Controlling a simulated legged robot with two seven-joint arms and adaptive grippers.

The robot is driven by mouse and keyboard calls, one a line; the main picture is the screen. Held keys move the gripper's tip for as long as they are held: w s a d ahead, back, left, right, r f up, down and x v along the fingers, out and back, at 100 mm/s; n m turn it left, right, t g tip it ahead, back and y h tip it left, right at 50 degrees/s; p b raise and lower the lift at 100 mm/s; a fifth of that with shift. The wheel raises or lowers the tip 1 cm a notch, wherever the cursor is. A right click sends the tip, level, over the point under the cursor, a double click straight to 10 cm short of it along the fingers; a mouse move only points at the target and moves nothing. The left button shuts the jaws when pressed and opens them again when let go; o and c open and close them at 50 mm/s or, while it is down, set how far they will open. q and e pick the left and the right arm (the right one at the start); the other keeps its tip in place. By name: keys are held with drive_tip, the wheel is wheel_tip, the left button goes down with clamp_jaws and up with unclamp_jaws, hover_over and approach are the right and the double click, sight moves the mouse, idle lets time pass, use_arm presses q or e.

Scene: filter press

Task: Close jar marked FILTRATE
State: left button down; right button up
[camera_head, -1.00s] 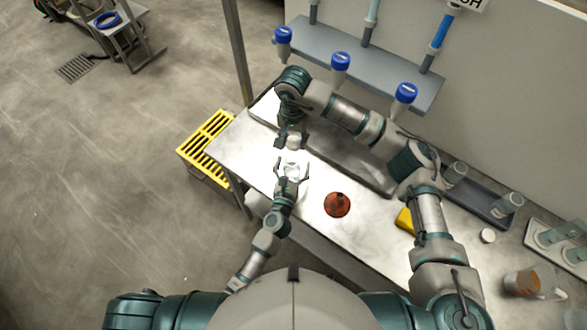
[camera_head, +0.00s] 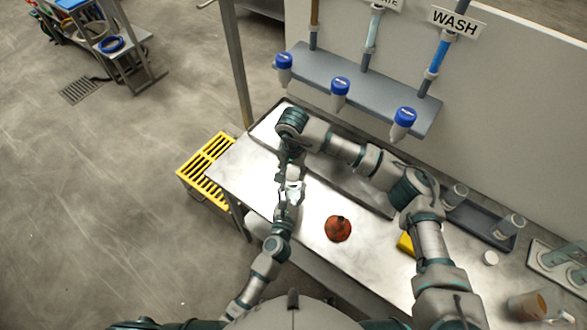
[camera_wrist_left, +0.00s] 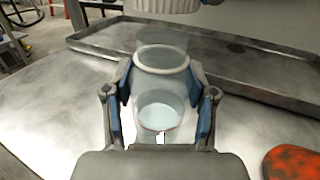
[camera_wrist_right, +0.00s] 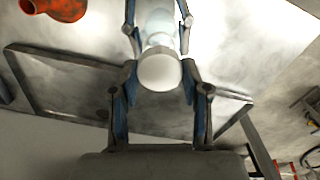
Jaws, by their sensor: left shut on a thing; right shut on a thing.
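A clear jar (camera_wrist_left: 160,110) with pale liquid is held upright between the fingers of my left gripper (camera_wrist_left: 160,105); no marking on it is readable. It shows small in the head view (camera_head: 291,189). My right gripper (camera_wrist_right: 160,80) is shut on a white lid (camera_wrist_right: 160,70), which lines up with the jar beyond it. In the left wrist view the ribbed lid (camera_wrist_left: 165,8) is just above the jar's mouth; I cannot tell whether they touch. In the head view my right gripper (camera_head: 291,168) comes from above, close to my left gripper (camera_head: 287,203).
An orange-red funnel-like piece (camera_head: 338,229) lies on the metal table near the jar. A shallow tray (camera_head: 350,183) lies behind, under my right arm. A yellow block (camera_head: 405,243), a small white lid (camera_head: 490,258) and a brown-filled beaker (camera_head: 527,305) are at right.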

drive_tip(key=shift+a, duration=0.15)
drive_tip(key=shift+f, duration=0.15)
drive_tip(key=shift+f, duration=0.8)
drive_tip(key=shift+f, duration=0.55)
idle(0.3)
